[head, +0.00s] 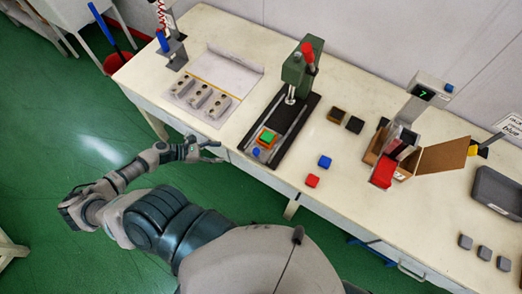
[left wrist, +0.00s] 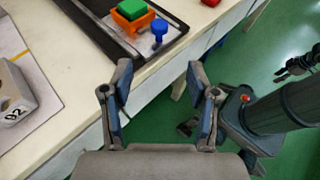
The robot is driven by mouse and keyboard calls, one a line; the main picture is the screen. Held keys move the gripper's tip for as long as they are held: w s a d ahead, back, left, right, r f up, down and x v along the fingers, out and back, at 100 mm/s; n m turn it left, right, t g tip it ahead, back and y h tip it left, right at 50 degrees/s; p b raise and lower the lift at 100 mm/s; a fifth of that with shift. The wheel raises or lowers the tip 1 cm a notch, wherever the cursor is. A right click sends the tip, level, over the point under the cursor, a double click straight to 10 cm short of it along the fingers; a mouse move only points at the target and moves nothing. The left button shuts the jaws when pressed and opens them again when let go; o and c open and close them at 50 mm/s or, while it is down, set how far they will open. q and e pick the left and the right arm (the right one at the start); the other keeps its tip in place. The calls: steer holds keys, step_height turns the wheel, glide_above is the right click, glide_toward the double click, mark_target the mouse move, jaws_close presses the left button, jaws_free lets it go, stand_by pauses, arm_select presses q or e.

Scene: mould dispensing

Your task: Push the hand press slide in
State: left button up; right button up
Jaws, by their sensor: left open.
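The green hand press (head: 296,72) with a red handle stands on the table over a dark base with rails. Its slide (head: 262,152) is out at the front end of the base, near the table edge. An orange mould (head: 265,141) with a green block (head: 267,136) sits on the slide. A blue knob (head: 256,152) is at the slide's front; it also shows in the left wrist view (left wrist: 159,28). My left gripper (head: 219,152) is open and empty, in front of the table edge, apart from the knob. A dark gripper (left wrist: 300,63), probably my right, shows small in the left wrist view.
Grey moulds (head: 200,97) lie on a sheet left of the press. A blue block (head: 324,161) and a red block (head: 312,180) lie to its right. Farther right stand a scale display (head: 426,94), an open brown box (head: 440,157) and a dark tray (head: 497,192).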

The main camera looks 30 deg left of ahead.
mark_target(255, 151)
arm_select(q)
steer(key=x, duration=1.6)
steer(key=shift+w+a+r, duration=0.1)
steer(key=shift+w, duration=0.1)
steer(key=shift+x, duration=0.75)
steer(key=shift+s, duration=0.1)
steer(key=shift+a, duration=0.1)
jaws_close()
